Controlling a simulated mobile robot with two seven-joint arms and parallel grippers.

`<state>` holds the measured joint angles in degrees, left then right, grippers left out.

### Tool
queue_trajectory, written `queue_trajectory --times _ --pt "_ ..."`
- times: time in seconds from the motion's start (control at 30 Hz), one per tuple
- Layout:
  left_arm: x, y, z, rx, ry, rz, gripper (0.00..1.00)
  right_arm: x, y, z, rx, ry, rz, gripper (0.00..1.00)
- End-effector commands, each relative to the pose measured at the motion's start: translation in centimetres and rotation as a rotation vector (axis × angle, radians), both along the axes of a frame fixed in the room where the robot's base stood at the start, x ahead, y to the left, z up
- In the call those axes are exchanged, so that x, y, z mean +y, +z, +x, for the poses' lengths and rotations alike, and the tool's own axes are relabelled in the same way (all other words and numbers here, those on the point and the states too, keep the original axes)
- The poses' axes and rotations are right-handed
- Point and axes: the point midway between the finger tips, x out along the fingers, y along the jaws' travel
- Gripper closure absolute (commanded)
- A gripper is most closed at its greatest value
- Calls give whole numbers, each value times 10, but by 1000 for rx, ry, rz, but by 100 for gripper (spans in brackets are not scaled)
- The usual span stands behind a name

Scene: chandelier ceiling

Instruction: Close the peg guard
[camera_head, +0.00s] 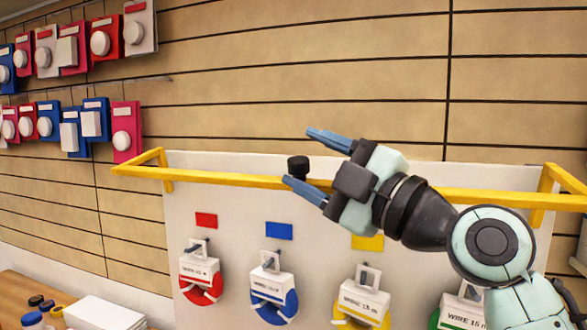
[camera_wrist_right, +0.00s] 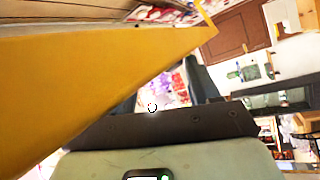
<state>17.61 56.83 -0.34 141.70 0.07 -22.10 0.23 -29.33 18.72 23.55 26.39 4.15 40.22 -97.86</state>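The peg guard is a yellow bar frame (camera_head: 225,179) spanning the upper part of a white board (camera_head: 225,220), above the hanging spools. A black knob (camera_head: 298,166) sits on its bar. My right gripper (camera_head: 299,156) is open, its two blue fingers pointing left. In the picture the knob lies between the fingertips; I cannot tell whether they touch it. In the right wrist view a large yellow surface, apparently the guard (camera_wrist_right: 70,85), is very close and hides part of a finger. My left gripper is not in view.
Spools with red (camera_head: 203,287), blue (camera_head: 274,302) and yellow (camera_head: 362,310) rims and white labels hang on the board below the bar. A wooden table (camera_head: 30,290) with a white stack (camera_head: 103,314) is at lower left. Coloured packs (camera_head: 126,132) hang on the slatted wall.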

Motion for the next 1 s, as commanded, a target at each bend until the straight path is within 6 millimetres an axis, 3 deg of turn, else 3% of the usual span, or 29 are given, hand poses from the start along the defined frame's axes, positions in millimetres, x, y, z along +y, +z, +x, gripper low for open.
queue_trajectory --times 0.03,1.0 --pt "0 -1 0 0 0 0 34 -9 1 -1 -7 -20 -1 43" --pt "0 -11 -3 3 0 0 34 -49 15 -50 1 1 1 43"
